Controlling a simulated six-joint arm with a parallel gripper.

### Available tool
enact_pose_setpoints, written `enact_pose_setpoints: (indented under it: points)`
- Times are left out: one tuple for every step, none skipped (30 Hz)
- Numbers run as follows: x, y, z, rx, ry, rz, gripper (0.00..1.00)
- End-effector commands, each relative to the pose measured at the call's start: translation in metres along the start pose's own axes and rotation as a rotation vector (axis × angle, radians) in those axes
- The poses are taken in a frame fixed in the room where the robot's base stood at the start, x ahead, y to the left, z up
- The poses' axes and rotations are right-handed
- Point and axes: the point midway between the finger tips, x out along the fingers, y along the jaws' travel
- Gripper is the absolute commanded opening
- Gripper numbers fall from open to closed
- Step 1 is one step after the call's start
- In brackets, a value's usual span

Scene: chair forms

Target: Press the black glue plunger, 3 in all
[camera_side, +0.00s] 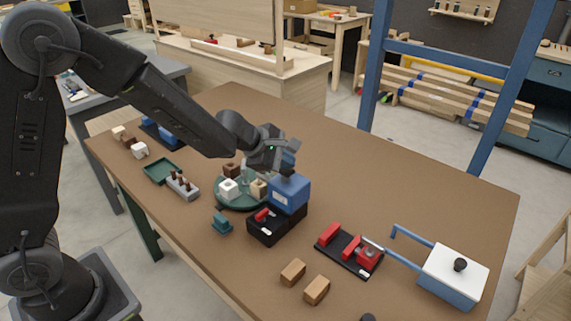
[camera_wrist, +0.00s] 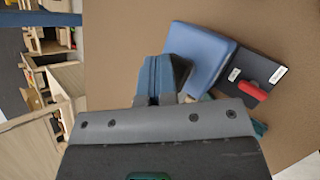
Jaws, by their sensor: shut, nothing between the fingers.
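My gripper (camera_side: 288,160) is shut and empty, just behind and above a blue block-shaped housing (camera_side: 288,192) on a black base (camera_side: 268,230) with a red part. In the wrist view, my shut fingers (camera_wrist: 163,78) show beside that blue housing (camera_wrist: 205,55); I cannot tell if they touch. Another dark round thing (camera_side: 368,317) is cut off at the bottom edge.
A green round tray (camera_side: 232,203) with small blocks lies left of the housing. A black plate with red clamps (camera_side: 349,251) and two wooden blocks (camera_side: 293,272) lie at the front. A grey holder with pegs (camera_side: 182,186) stands at left. The back right of the table is clear.

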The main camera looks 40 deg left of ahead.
Motion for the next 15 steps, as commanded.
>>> enact_pose_setpoints:
  points:
    - [0.0011, -0.0018, -0.0017, -0.001, 0.004, -0.003, 0.00]
    - [0.0014, -0.0019, -0.0019, -0.002, 0.004, -0.003, 0.00]
    - [0.0017, -0.0022, -0.0022, -0.002, 0.004, -0.003, 0.00]
    - [0.0015, -0.0021, -0.0021, -0.002, 0.004, -0.003, 0.00]
    - [0.0015, -0.0021, -0.0021, -0.002, 0.004, -0.003, 0.00]
    - [0.0015, -0.0021, -0.0022, -0.002, 0.004, -0.003, 0.00]
    - [0.0015, -0.0021, -0.0022, -0.002, 0.004, -0.003, 0.00]
    - [0.0015, -0.0022, -0.0023, -0.002, 0.005, -0.003, 0.00]
    - [0.0015, -0.0022, -0.0023, -0.002, 0.005, -0.003, 0.00]
    - [0.0014, -0.0022, -0.0023, -0.002, 0.005, -0.004, 0.00]
    - [0.0013, -0.0021, -0.0023, -0.002, 0.005, -0.004, 0.00]
    - [0.0008, -0.0016, -0.0019, -0.001, 0.005, -0.003, 0.00]
    - [0.0002, -0.0011, -0.0015, -0.001, 0.004, -0.003, 0.00]
    - [-0.0007, -0.0005, -0.0009, -0.001, 0.004, -0.004, 0.00]
    - [-0.0022, 0.0007, 0.0001, -0.001, 0.004, -0.003, 0.00]
